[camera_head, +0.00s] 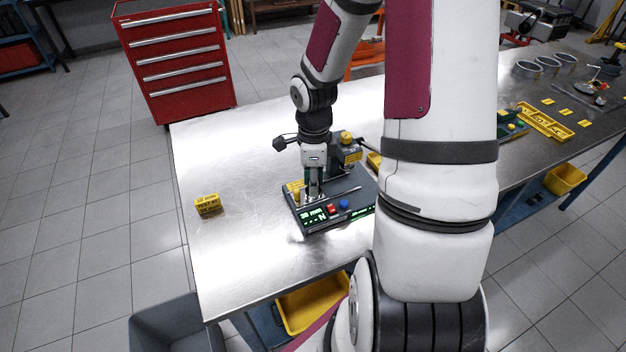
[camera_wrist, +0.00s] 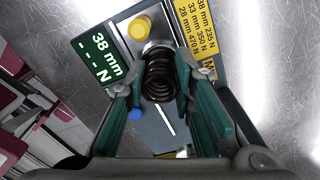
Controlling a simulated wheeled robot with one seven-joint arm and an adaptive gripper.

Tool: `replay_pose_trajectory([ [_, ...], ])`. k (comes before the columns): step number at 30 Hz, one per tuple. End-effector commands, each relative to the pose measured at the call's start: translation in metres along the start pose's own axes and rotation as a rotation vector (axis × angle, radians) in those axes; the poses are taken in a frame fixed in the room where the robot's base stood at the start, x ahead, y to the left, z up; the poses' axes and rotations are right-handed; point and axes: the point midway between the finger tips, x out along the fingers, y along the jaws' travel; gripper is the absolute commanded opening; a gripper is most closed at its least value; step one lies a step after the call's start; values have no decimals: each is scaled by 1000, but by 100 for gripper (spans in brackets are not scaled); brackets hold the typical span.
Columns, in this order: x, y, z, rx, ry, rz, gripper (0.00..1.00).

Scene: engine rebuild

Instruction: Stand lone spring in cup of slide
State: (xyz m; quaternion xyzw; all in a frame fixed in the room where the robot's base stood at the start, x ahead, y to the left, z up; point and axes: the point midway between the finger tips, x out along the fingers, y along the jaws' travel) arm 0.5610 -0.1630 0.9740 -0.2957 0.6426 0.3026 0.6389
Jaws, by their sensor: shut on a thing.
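A dark coil spring (camera_wrist: 158,80) sits between the green finger pads of my gripper (camera_wrist: 160,88), which is shut on it. In the head view my gripper (camera_head: 313,192) points down over the left part of the dark grey spring tester (camera_head: 340,222). A pale metal rim (camera_wrist: 157,45) shows just beyond the spring in the wrist view; it may be the slide's cup. The spring and fingers hide most of it. I cannot tell whether the spring touches it. The tester's green display (camera_wrist: 103,57) reads 38 mm with dashes for N.
My upper arm hides part of the right side.

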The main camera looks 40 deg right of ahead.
Motion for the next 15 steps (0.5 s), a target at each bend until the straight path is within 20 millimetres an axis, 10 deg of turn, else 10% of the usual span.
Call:
replay_pose_trajectory([
  [2,0,0,0,0,0,0,0],
  [3,0,0,0,0,0,0,30],
  [5,0,0,0,0,0,0,44],
  [15,-1,0,0,0,0,-1,47],
])
